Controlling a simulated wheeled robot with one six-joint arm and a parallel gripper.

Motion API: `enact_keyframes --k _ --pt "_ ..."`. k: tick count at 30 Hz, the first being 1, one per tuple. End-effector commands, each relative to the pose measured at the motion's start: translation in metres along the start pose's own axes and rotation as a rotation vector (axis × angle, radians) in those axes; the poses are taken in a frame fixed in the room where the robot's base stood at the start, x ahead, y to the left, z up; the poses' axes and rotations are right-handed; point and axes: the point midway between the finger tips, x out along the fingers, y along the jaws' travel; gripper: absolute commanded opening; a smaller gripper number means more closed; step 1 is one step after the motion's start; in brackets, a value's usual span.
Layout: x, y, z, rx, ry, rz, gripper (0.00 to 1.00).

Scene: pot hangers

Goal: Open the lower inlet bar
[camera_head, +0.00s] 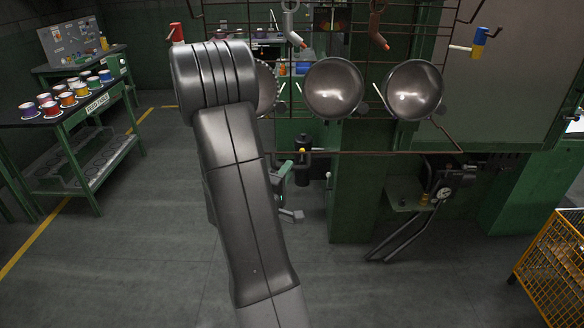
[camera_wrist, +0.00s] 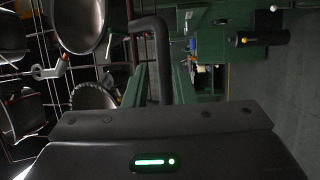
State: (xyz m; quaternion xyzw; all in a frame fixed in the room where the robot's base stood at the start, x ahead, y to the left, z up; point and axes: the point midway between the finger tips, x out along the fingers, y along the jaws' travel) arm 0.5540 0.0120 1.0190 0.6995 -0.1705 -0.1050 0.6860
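A thin brown horizontal bar (camera_head: 385,153) runs under the hanging pans in the head view. My gripper's dark body (camera_wrist: 160,140), with a green light, fills the bottom of the wrist view.
Round metal pans (camera_head: 334,90) (camera_head: 413,92) hang on a wire rack, with a toothed-rim pan (camera_head: 266,88) beside my arm. A green column (camera_head: 352,195) stands below. A gauge unit (camera_head: 446,190) and yellow cage (camera_head: 556,270) are right. A feed table (camera_head: 75,115) is left.

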Motion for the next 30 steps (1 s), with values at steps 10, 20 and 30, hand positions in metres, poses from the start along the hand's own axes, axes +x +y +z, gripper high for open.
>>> enact_keyframes --k 10,20,30 --pt "-0.07 -0.001 -0.001 0.0 0.004 0.0 0.23" --pt "-0.088 0.0 0.0 -0.001 0.001 0.001 0.23" --pt "-0.086 0.0 0.0 0.0 -0.001 0.001 0.23"
